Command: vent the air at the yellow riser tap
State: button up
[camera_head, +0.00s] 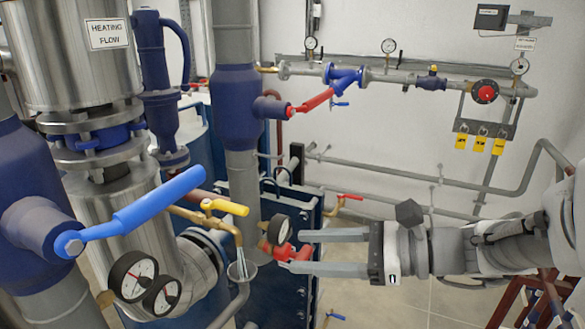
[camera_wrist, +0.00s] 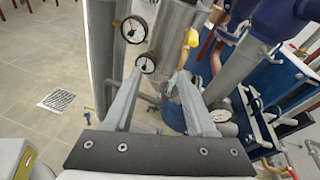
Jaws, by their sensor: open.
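The yellow riser tap (camera_head: 225,207) has a yellow lever on a brass pipe, left of my gripper in the head view. The lever lies roughly along the pipe. The brass spout bends down over a small grey funnel (camera_head: 243,271). Thin pale streaks show there; I cannot tell whether they are water. My gripper (camera_head: 298,252) is open, its two fingers pointing left, and appears clear of the lever. In the wrist view my open gripper (camera_wrist: 160,72) has a yellow piece (camera_wrist: 191,38) beyond its right finger, probably the tap's lever.
A blue lever (camera_head: 145,210) and two dial gauges (camera_head: 133,277) stand left of the tap. A small gauge (camera_head: 279,229) and a red lever (camera_head: 290,252) are by my fingertips. A red-handled brass tap (camera_head: 343,203) is behind. The floor (camera_head: 440,295) at right is partly open.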

aim_at(247, 212)
jog(key=w+a+m+t, duration=0.1)
jog(key=w+a, duration=0.2)
jog(key=a, duration=0.1)
jog(key=w+a+m+t+y, duration=0.1)
jog(key=w+a, duration=0.2)
jog(key=a, duration=0.2)
jog(key=w+a+m+t, duration=0.1)
jog(key=w+a+m, duration=0.1)
jog(key=w+a, duration=0.1)
jog(key=shift+w+a+r+y+p, duration=0.15)
jog(key=shift+a+r+p, duration=0.05)
jog(key=shift+a, duration=0.25)
jog(key=shift+w+a+r+y+p, duration=0.1)
jog(key=shift+a+r+y+p, duration=0.05)
jog(key=shift+a, duration=0.3)
jog(key=shift+c, duration=0.2)
grip_shut()
dwell(0.6)
